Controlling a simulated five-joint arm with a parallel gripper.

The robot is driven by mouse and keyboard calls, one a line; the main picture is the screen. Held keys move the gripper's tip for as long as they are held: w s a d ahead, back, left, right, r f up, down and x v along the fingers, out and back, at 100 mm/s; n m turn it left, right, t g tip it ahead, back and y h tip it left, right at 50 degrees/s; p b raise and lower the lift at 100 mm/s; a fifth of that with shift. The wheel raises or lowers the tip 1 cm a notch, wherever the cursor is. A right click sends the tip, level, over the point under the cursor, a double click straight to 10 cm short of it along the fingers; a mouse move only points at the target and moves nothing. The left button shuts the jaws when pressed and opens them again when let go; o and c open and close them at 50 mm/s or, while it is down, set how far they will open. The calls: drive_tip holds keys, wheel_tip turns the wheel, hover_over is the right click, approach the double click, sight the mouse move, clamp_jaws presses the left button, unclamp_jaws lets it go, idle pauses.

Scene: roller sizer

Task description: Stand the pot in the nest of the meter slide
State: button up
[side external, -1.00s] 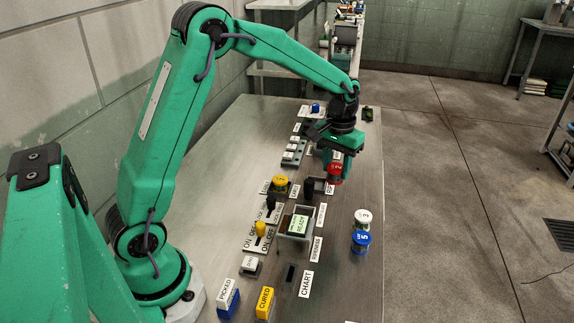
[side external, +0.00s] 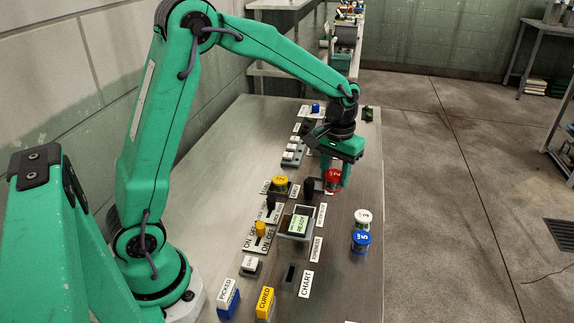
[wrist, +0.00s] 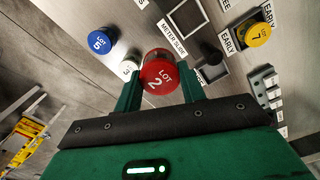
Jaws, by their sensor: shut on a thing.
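The pot is a clear jar with a red lid marked LOT 2 (side external: 333,175); it also shows in the wrist view (wrist: 160,76). My gripper (side external: 334,181) is shut on it, with one green finger on each side in the wrist view (wrist: 161,90). In the side view the knob (side external: 310,188) stands just left of the pot. The pot is beside the nest, not in it. Its height above the bench is hard to tell.
A white-lidded pot (side external: 363,215) and a blue-lidded pot (side external: 361,238) stand by the bench's right edge. A yellow-lidded pot (side external: 280,182) sits left of the slide. Switches line the left.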

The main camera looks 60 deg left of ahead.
drive_tip(key=s+d, duration=0.6)
drive_tip(key=s, duration=0.4)
approach(305, 201)
drive_tip(key=s+d, duration=0.1)
drive_tip(key=d, duration=0.1)
drive_tip(key=s+d+f, duration=0.1)
drive_tip(key=s+d, duration=0.1)
drive_tip(key=shift+s+d, duration=0.2)
drive_tip(key=shift+f, duration=0.1)
drive_tip(key=shift+f, duration=0.1)
drive_tip(key=shift+f, duration=1.85)
drive_tip(key=shift+f, duration=0.15)
drive_tip(key=o, duration=1)
